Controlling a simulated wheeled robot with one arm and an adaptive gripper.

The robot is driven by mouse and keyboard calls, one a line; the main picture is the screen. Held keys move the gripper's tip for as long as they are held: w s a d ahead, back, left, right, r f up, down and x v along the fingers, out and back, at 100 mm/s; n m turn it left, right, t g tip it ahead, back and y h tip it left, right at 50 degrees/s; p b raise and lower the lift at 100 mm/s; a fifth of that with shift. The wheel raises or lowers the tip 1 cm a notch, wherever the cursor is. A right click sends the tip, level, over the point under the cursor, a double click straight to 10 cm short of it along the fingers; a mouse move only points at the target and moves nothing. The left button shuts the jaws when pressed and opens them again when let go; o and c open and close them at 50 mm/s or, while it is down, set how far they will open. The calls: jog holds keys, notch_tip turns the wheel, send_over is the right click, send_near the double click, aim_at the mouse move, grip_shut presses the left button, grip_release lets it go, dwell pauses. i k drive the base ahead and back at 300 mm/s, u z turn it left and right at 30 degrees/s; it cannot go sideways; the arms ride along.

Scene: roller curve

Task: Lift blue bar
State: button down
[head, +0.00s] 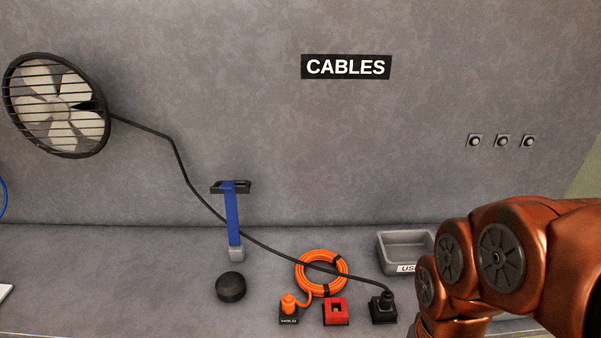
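The blue bar (232,214) stands nearly upright at the middle left of the counter. Its top meets a dark bracket (231,187) against the wall, and its lower end meets a light grey block (237,254). A black cable from the fan runs close to its lower part; I cannot tell whether it touches. My copper-coloured arm fills the lower right of the head view, well to the right of the bar. My gripper is outside the frame.
A black round knob (230,287) sits just in front of the bar. A coiled orange cable (321,273), a red socket (336,311), a black plug (383,307) and a grey tray (405,246) lie to the right. A fan (57,105) is at upper left.

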aim_at(228, 189)
jog(key=z, duration=0.1)
jog(key=i, duration=0.55)
jog(key=u, duration=2.05)
